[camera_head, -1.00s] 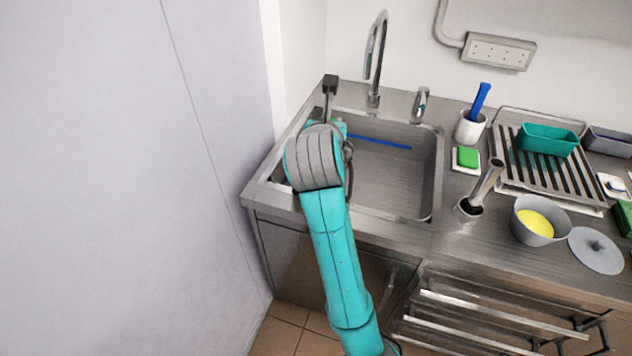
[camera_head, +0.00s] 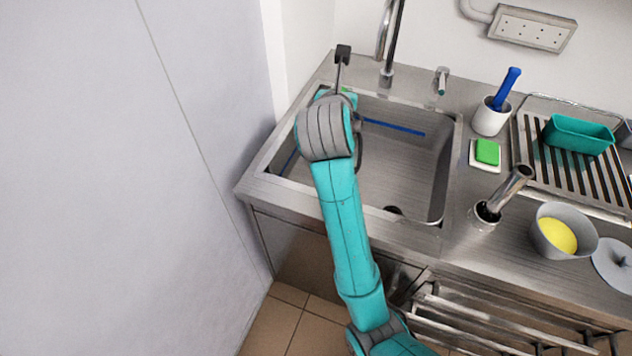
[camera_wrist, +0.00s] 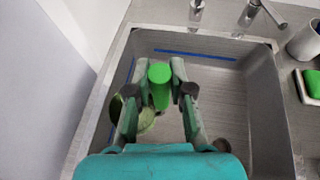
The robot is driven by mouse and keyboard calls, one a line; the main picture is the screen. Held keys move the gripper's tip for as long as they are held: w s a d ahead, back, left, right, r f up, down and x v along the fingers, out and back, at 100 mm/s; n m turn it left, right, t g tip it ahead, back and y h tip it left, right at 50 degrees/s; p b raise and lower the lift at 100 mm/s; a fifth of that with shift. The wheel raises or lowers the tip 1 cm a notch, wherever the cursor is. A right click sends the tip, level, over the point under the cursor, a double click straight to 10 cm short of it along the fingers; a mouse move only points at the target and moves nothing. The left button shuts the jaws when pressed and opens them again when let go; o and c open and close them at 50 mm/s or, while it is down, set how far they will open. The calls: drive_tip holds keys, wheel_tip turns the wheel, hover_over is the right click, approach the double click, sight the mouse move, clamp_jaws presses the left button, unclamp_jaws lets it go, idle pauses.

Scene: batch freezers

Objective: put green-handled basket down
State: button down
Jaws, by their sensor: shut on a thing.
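In the wrist view my gripper (camera_wrist: 160,95) is shut on the green handle of the green-handled basket (camera_wrist: 159,74). The handle stands between the two fingers, over the sink. A round, pale green part, perhaps the basket's body, shows below and left of the handle; most of it is hidden by my gripper. In the head view my arm hides the gripper and nearly all of the basket; only a bit of green shows by the wrist. The steel sink (camera_head: 410,165) lies under and around my gripper. I cannot tell whether the basket touches the sink floor.
A tall tap (camera_head: 388,50) and a small tap (camera_head: 441,80) stand behind the sink. On the right are a white cup (camera_head: 490,120), a green sponge (camera_head: 487,151), a grey bowl (camera_head: 545,238) and a slatted rack (camera_head: 540,165). A wall panel (camera_head: 130,180) is close on the left.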

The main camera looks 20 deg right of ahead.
wheel_tip(320, 180, down, 15)
drive_tip(key=shift+r, duration=0.2)
idle(0.6)
drive_tip(key=shift+f, duration=0.15)
drive_tip(key=c, duration=1)
unclamp_jaws()
drive_tip(key=shift+c, duration=0.2)
drive_tip(key=v, duration=1.2)
drive_tip(key=shift+a, duration=0.1)
